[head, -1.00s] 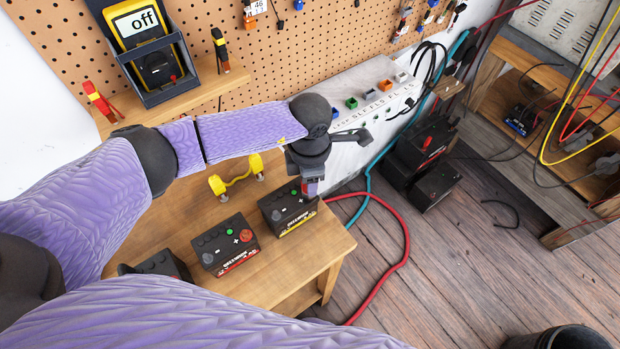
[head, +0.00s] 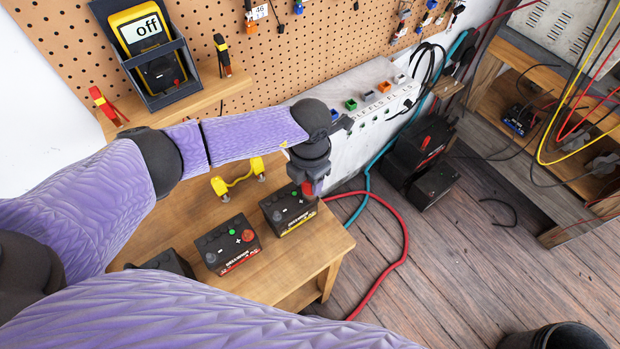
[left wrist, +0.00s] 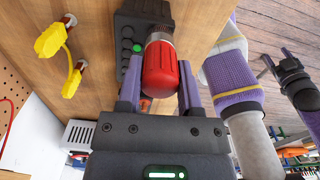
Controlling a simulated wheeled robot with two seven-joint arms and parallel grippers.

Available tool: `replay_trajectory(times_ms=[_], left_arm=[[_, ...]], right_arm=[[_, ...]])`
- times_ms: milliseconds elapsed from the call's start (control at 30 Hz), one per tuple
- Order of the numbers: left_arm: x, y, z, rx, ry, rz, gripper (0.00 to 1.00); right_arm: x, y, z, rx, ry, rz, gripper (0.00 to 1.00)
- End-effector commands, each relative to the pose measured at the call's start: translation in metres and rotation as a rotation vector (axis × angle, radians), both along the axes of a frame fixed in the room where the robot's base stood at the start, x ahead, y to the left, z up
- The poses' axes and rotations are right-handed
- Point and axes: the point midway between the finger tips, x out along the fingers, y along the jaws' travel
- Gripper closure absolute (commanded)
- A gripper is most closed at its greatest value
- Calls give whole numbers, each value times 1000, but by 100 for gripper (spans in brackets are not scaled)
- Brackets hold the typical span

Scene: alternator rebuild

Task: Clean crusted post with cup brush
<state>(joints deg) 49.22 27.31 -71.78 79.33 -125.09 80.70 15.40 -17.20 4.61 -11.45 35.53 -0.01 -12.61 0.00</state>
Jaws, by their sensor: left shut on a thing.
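My left gripper (head: 314,184) points down over the right end of the rightmost battery (head: 283,210). In the left wrist view its purple fingers (left wrist: 160,98) are shut on the red handle of the cup brush (left wrist: 160,72). The post under the brush is hidden, so I cannot tell whether brush and post touch. My right forearm (head: 250,318) crosses the bottom of the head view. Dark wrist parts of my right arm show in the left wrist view; its fingers are not clear.
A middle battery (head: 226,246) and a partly hidden left one (head: 168,262) stand on the wooden bench (head: 300,262). A yellow handled piece (head: 238,180) lies behind them. A multimeter (head: 150,45) reads "off" on a shelf. A red hose (head: 404,235) runs along the floor.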

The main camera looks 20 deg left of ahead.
Motion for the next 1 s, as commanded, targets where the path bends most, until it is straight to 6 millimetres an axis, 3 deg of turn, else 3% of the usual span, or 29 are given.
replay_trajectory(times_ms=[33, 200, 467, 567, 833, 1000], left_arm=[[1, 0, -6, 1, -3, -110, 100], [0, 0, -4, 1, -1, -459, 100], [0, 0, 0, 0, 1, -504, 100], [0, 0, 2, -1, 1, -408, 100], [-1, 0, 4, 0, 2, 237, 100], [0, 0, 0, 0, 0, 355, 100]], right_arm=[[-1, 0, -12, 0, 1, 0, 41], [-1, 0, -27, 0, 3, 0, 41], [-1, 0, -24, 0, 3, 0, 41], [-1, 0, -19, 1, 2, 0, 41], [0, 1, 7, 1, -1, 0, 41], [0, 1, 8, 1, -1, 0, 41]])
